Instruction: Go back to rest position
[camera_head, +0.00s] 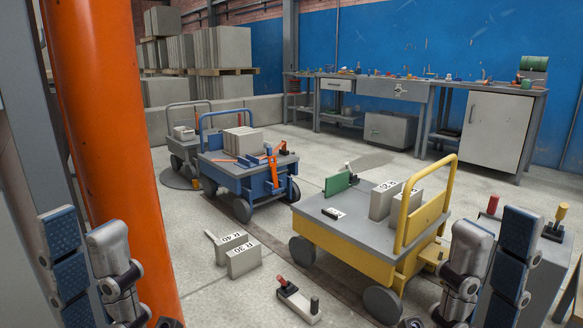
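My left gripper (84,235) stands upright at the bottom left, in front of the orange column. Its two fingers are apart, with blue pads showing on one, and nothing is between them. My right gripper (492,240) stands upright at the lower right, beside the yellow cart. Its fingers are also apart and empty, and one shows dark blue ribbed pads. Both wrists run out of the bottom of the picture. Neither gripper appears to touch anything.
A yellow cart (342,237) carries grey blocks and a green piece. A blue cart (230,172) stands behind it. Labelled blocks (242,261) and a clamp-like tool (298,302) lie on the floor between the grippers. An orange column (108,140) is close at left.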

